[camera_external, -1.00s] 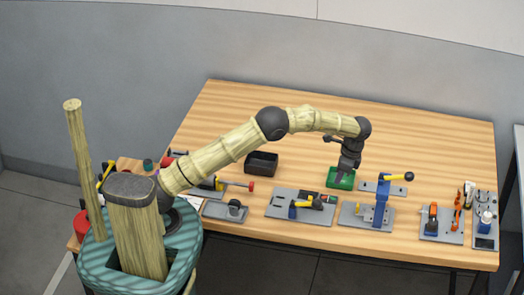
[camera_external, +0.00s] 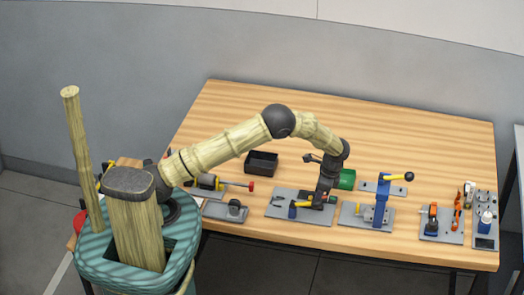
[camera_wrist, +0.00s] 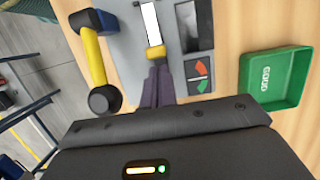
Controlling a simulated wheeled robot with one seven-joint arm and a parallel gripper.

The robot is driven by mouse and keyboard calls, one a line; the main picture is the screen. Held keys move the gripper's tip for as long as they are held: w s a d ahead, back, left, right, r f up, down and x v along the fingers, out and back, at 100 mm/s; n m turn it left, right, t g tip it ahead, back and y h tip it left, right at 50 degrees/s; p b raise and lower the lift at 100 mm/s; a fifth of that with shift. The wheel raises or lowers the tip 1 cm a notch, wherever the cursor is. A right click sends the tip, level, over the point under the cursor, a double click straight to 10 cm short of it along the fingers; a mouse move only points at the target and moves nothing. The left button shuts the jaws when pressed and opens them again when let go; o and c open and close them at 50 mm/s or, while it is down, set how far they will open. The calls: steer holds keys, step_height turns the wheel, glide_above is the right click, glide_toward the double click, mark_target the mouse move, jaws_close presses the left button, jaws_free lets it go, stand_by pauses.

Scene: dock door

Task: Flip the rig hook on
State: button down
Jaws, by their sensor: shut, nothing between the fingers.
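In the wrist view the lever's blue base (camera_wrist: 92,20) and yellow arm (camera_wrist: 93,58) lie left of my gripper. The same plate holds a white strip (camera_wrist: 151,24) with a small yellow tip (camera_wrist: 156,52) and a red-green dial label (camera_wrist: 198,75). My gripper (camera_wrist: 158,72) is shut and empty, its fingertips just at the yellow tip; contact is unclear. I cannot tell which part is the rig hook.
A green tray (camera_wrist: 270,82) marked GOOD lies right of the plate in the wrist view. A black bin (camera_external: 261,163) stands behind. A blue post fixture (camera_external: 382,205) with a yellow handle is to the right. The back of the table is clear.

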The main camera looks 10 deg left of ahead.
mark_target(309, 197)
steer(key=shift+a, duration=0.2)
steer(key=shift+a, duration=1.45)
steer(key=shift+d, duration=0.45)
steer(key=d, duration=0.3)
steer(key=shift+d+f, duration=0.1)
steer(key=b+v, duration=0.3)
steer(key=v, duration=0.7)
